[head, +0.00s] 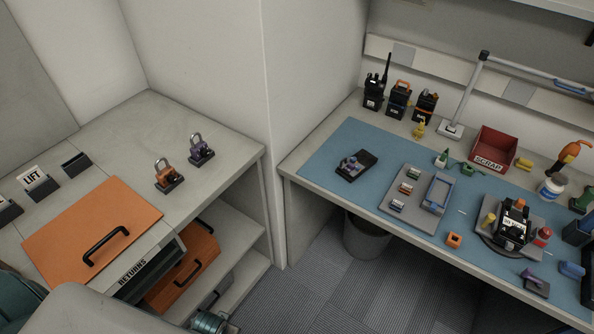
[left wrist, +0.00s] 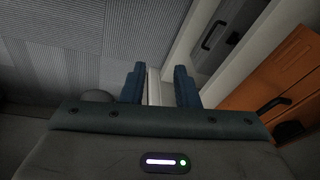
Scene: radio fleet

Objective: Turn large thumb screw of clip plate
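A dark plate with a purple knob-like part (head: 356,164) lies on the left part of the blue mat. It may be the clip plate, but its screw is too small to make out. A smaller dark plate with a purple part (head: 535,283) lies at the mat's front right. My left gripper (left wrist: 160,86) shows in the left wrist view with its two blue fingers apart and nothing held between them. It is low by the shelves, away from both plates. My right gripper is not in view.
The workbench mat (head: 335,140) also bears a grey tray (head: 414,213) with small coloured parts and a round stand (head: 487,237) with a device. A red scrap bin (head: 494,148) stands behind. An orange drawer box (left wrist: 290,85) is near my left gripper. A waste bin (head: 366,238) stands under the bench.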

